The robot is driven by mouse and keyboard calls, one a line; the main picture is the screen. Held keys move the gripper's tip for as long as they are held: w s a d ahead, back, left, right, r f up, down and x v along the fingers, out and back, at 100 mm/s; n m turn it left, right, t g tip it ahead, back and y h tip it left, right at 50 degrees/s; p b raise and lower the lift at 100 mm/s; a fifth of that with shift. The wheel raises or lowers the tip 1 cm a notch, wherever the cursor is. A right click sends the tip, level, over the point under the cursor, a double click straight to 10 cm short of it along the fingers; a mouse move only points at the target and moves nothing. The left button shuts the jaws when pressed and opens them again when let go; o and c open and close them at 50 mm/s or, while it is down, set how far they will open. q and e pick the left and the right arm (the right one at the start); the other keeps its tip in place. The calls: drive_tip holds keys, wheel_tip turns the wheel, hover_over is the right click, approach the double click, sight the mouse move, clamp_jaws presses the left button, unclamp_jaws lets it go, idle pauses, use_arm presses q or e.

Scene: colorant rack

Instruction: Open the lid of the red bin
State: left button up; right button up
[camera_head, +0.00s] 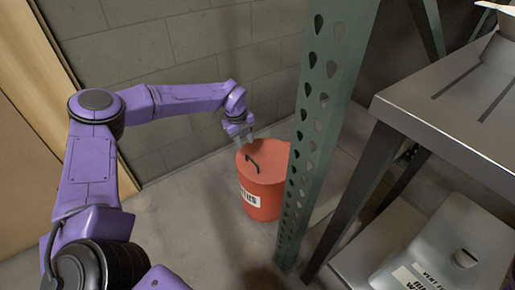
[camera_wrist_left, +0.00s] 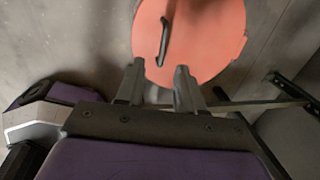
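The red bin (camera_head: 262,197) stands on the floor against the wall, partly hidden behind a green rack post. Its round red lid (camera_head: 270,158) is on, with a dark bar handle (camera_head: 252,163) on top. In the left wrist view the lid (camera_wrist_left: 208,40) fills the upper middle and the handle (camera_wrist_left: 163,42) lies just beyond the fingertips. My left gripper (camera_head: 246,141) is above the lid's back left edge. Its two fingers (camera_wrist_left: 160,72) are apart with nothing between them, and the handle is not gripped. My right gripper is not in view.
The perforated green post (camera_head: 318,130) rises close to the bin's right side. A grey metal table (camera_head: 440,95) and a grey container (camera_head: 450,250) stand at the right. A block wall (camera_head: 190,45) is behind the bin. The floor (camera_head: 185,215) left of the bin is clear.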

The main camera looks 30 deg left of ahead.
sight(251, 158)
use_arm(q)
drive_tip(key=shift+n, duration=0.3)
drive_tip(key=f+b, duration=0.1)
drive_tip(key=f, duration=0.2)
drive_tip(key=w+f+b, duration=0.1)
drive_tip(key=f, duration=0.2)
drive_tip(key=w+f+b, duration=0.1)
drive_tip(key=f, duration=0.2)
drive_tip(key=shift+w+d+f, duration=0.15)
drive_tip(key=shift+d+f, duration=0.1)
drive_tip(key=shift+d, duration=0.1)
drive_tip(key=shift+c, duration=0.3)
clamp_jaws()
idle(0.3)
